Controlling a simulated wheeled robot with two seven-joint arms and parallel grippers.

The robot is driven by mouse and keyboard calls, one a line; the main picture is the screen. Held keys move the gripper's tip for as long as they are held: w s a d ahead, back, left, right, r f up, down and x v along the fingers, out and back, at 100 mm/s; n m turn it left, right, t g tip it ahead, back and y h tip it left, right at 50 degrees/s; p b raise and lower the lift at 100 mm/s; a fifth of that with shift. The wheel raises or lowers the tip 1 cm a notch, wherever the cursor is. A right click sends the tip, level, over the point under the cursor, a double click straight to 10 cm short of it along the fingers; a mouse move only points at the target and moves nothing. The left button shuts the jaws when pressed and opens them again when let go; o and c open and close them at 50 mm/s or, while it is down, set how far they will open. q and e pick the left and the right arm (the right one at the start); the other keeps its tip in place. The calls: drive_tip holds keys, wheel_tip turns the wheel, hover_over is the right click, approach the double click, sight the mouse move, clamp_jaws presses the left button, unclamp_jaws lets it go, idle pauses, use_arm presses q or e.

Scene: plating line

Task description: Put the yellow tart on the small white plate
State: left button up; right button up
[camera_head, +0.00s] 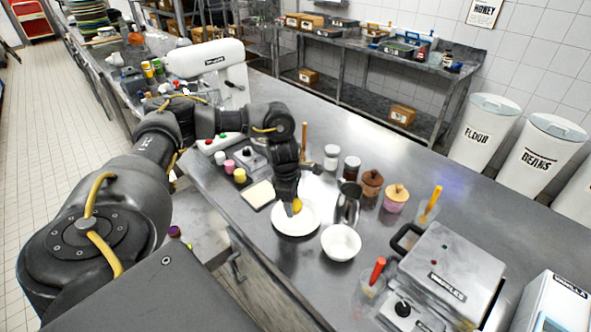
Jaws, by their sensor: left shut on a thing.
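My left gripper (291,210) points down over the small white plate (282,228) on the steel counter. It is shut on the yellow tart (297,206), of which only a small part shows beside the fingers. The tart is over the plate; I cannot tell whether it touches it. The gripper and arm hide the back of the plate. My right gripper is not in view.
A white bowl (341,246) stands just right of the plate, with a metal pitcher (347,205) behind it. A pale square board (258,194) lies to the left. A waffle maker (452,262) and several jars are to the right.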

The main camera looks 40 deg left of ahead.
sight(295, 203)
use_arm(q)
drive_tip(key=shift+w+d+f, duration=0.1)
drive_tip(key=shift+w+f, duration=0.15)
drive_tip(key=shift+f, duration=0.1)
drive_tip(key=shift+w+d+f, duration=0.2)
drive_tip(key=shift+w+f, duration=0.1)
drive_tip(key=shift+f, duration=0.05)
wheel_tip(295, 203, down, 2)
drive_tip(key=shift+f+p, duration=0.1)
drive_tip(key=shift+p, duration=1.1)
drive_tip(key=shift+f, duration=0.55)
drive_tip(key=o, duration=0.7)
